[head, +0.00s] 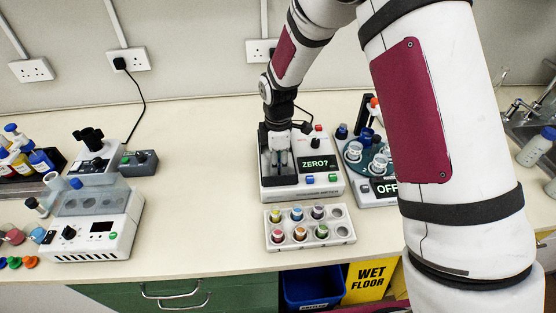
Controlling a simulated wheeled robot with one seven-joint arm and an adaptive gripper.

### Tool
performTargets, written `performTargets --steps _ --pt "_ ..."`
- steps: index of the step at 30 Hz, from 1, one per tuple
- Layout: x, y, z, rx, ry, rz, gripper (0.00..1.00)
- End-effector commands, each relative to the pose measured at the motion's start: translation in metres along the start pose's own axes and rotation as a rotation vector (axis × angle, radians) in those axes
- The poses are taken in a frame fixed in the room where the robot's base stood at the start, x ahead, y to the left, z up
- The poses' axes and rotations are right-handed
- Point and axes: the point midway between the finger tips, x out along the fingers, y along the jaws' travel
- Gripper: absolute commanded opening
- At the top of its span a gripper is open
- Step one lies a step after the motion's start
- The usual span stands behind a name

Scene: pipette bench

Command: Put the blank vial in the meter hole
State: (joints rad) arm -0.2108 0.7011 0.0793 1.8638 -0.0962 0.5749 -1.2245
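The meter (302,190) is a white and dark box in the middle of the bench, with a lit screen (315,164) reading "ZERO?". My gripper (280,160) points down over the left part of the meter, where its dark housing is. The meter hole is hidden or too small to make out there. I cannot pick out the blank vial; if it is between the fingers, it is too small to tell. Whether the fingers are open or shut is unclear. A white vial rack (350,239) in front of the meter holds several vials with coloured tops; its right-end places look empty.
A round carousel device (368,155) with an "OFF" screen stands close to the right of the meter, partly behind my arm. A white instrument (93,238) and a small grey box (139,163) stand at left. Bench between them and the meter is clear.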

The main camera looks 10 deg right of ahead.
Motion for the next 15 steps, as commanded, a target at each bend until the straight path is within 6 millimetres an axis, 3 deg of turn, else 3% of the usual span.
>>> performTargets --steps 10,15 --pt "-0.002 0.0 0.0 0.0 0.0 0.001 0.39" --pt "-0.018 0.002 0.0 0.0 0.002 0.004 0.39"
